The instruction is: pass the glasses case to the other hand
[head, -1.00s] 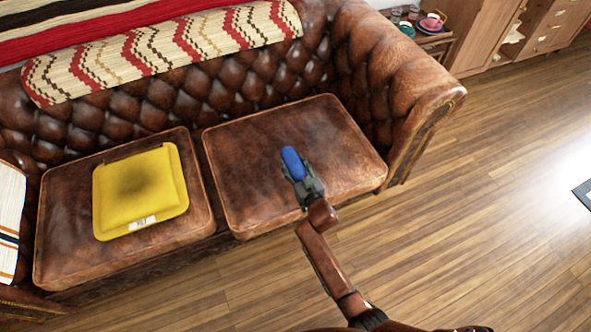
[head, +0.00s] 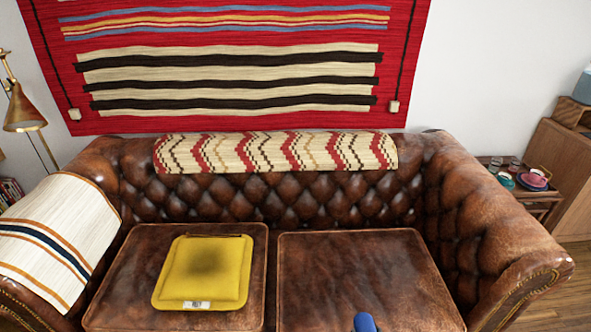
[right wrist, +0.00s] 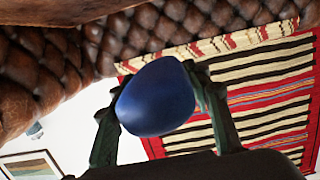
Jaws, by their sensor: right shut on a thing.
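The glasses case (head: 364,322) is blue and rounded. Only its tip shows at the bottom edge of the head view, in front of the right seat cushion. In the right wrist view the blue case (right wrist: 157,97) sits between the two dark fingers of my right gripper (right wrist: 160,105), which is shut on it. The case is held in the air, with the sofa and wall hanging behind it. In the head view my right gripper is below the frame. My left gripper shows in neither view.
A brown leather sofa (head: 290,205) fills the middle. A yellow cushion (head: 205,270) lies on its left seat; the right seat (head: 350,270) is bare. A striped blanket (head: 60,240) covers the left arm. A side table (head: 540,196) with cups stands at right.

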